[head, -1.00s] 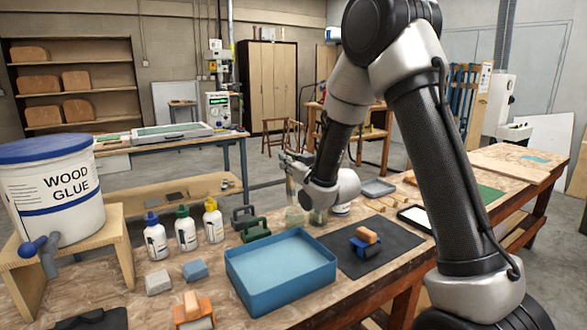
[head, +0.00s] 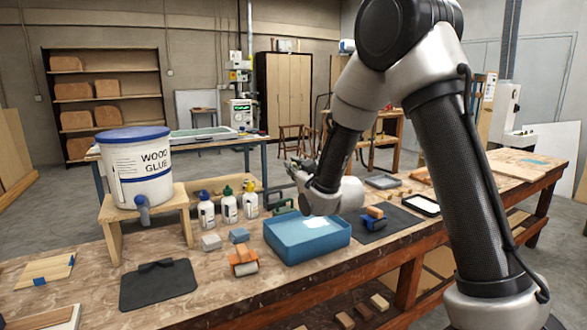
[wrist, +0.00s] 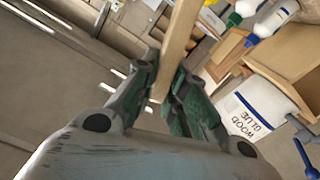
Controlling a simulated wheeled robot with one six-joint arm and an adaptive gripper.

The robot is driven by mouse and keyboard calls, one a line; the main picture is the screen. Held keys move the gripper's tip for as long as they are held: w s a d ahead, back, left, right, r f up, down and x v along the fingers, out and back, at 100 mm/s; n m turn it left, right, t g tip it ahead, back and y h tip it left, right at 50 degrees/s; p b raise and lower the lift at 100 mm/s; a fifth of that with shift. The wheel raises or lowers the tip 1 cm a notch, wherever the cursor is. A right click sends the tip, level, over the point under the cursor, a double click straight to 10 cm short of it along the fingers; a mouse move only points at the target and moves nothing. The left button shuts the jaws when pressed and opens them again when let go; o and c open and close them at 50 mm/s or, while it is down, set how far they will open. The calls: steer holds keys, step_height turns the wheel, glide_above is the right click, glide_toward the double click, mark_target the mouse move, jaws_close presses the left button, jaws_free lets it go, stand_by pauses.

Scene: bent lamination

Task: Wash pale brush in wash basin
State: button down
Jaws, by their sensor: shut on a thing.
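The blue rectangular basin (head: 283,252) sits on the workbench, open at the top. A bright white patch shows inside it; I cannot tell if it is a reflection. My gripper (head: 296,170) is just behind and above the basin's far side, partly hidden by my wrist. In the wrist view, my gripper (wrist: 167,78) is shut on a pale wooden stick (wrist: 180,38), which looks like the brush handle. The brush's bristles do not show in either view.
Left of the basin stand several glue bottles (head: 229,206), and a wood glue bucket (head: 141,180) on a wooden stand (head: 112,240). An orange roller (head: 242,262) lies near the basin's left side. A dark mat (head: 395,222) with an orange-and-blue tool (head: 374,217) is to the right.

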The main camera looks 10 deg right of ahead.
step_height(320, 180, down, 11)
stand_by(0.9)
steer(key=shift+w+r, duration=0.1)
steer(key=shift+w+d, duration=0.25)
steer(key=shift+d, duration=0.5)
steer(key=shift+w+d, duration=0.2)
steer(key=shift+d, duration=0.5)
steer(key=shift+a, duration=0.15)
steer(key=a, duration=0.1)
steer(key=s+a, duration=0.1)
steer(key=a, duration=0.1)
steer(key=s+a, duration=0.1)
steer(key=a, duration=0.1)
steer(key=shift+a, duration=0.2)
steer(key=shift+w+d, duration=0.35)
steer(key=shift+d, duration=0.6)
steer(key=shift+w+d, duration=0.3)
steer(key=shift+d, duration=0.65)
steer(key=shift+w+d, duration=0.35)
steer(key=shift+d, duration=0.6)
